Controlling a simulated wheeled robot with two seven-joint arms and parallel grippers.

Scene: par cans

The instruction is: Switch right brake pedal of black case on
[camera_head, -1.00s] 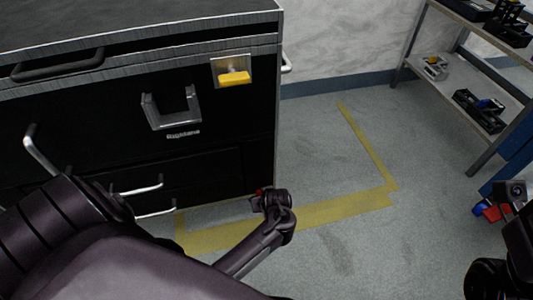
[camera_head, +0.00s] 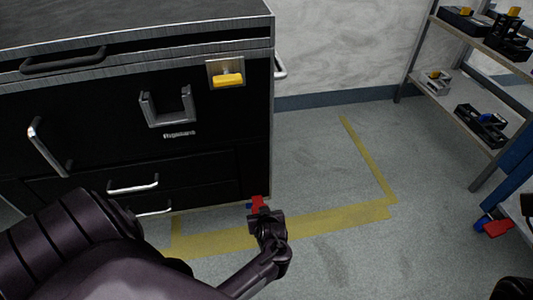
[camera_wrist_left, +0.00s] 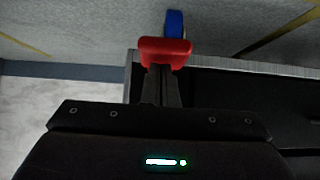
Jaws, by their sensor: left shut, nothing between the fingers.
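The black case (camera_head: 110,160) is a black cabinet on the left in the head view. Its red brake pedal (camera_head: 257,202) shows at the bottom right corner, close to the floor. In the left wrist view, the red pedal (camera_wrist_left: 165,50) sits in front of a blue caster wheel (camera_wrist_left: 174,22). My left gripper (camera_head: 262,211) is shut and empty. Its fingertips (camera_wrist_left: 160,68) are right at the pedal, partly behind its edge; I cannot tell whether they touch. I cannot tell the pedal's on or off position. My right gripper is out of view.
A yellow latch (camera_head: 228,80) and several handles are on the case's front. Grey floor with yellow tape (camera_head: 330,217) lies open to the right.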

